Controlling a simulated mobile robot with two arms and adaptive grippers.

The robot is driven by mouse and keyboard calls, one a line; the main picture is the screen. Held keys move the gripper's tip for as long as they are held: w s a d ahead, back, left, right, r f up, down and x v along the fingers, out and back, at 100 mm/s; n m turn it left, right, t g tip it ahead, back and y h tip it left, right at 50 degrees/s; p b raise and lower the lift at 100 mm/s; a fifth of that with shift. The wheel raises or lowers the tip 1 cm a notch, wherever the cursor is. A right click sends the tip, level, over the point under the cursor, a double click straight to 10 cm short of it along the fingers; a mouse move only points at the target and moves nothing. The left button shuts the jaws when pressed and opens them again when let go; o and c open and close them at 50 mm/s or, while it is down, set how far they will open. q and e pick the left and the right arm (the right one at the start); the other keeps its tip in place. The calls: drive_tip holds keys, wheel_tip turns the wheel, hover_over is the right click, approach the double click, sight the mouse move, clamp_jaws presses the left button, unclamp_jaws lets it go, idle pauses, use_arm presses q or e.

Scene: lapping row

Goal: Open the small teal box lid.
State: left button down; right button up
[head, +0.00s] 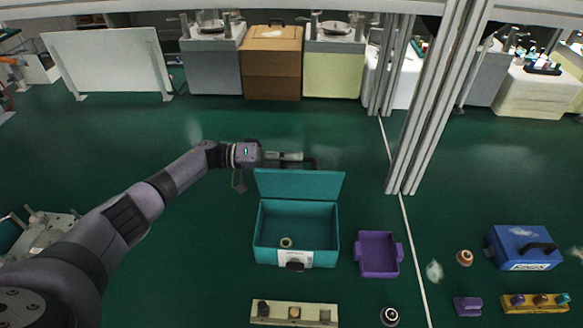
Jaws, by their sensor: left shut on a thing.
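The small teal box (262,228) stands open in the lower middle of the head view, with a white label and a dark latch on its front. Its teal lid (300,184) stands raised along the back edge, roughly upright. My left gripper (302,159) is behind the lid's top edge and shut on the lid's dark handle (314,164), partly hidden by the lid. My right gripper is out of view.
A purple tray (379,256) stands right of the box, and a blue case (524,248) farther right. A cream holder (294,313) with several pieces is in front. A dark round part (389,316) and a copper-coloured part (464,257) stand nearby. Metal posts (428,110) rise behind.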

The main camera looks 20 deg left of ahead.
use_arm(q)
drive_tip(key=shift+w+a, duration=0.25)
drive_tip(key=shift+w, duration=0.6)
drive_tip(key=c, duration=1.6)
unclamp_jaws()
drive_tip(key=shift+f, duration=0.2)
drive_tip(key=shift+c, duration=0.2)
drive_tip(key=shift+o, duration=0.2)
drive_tip(key=v, duration=1.2)
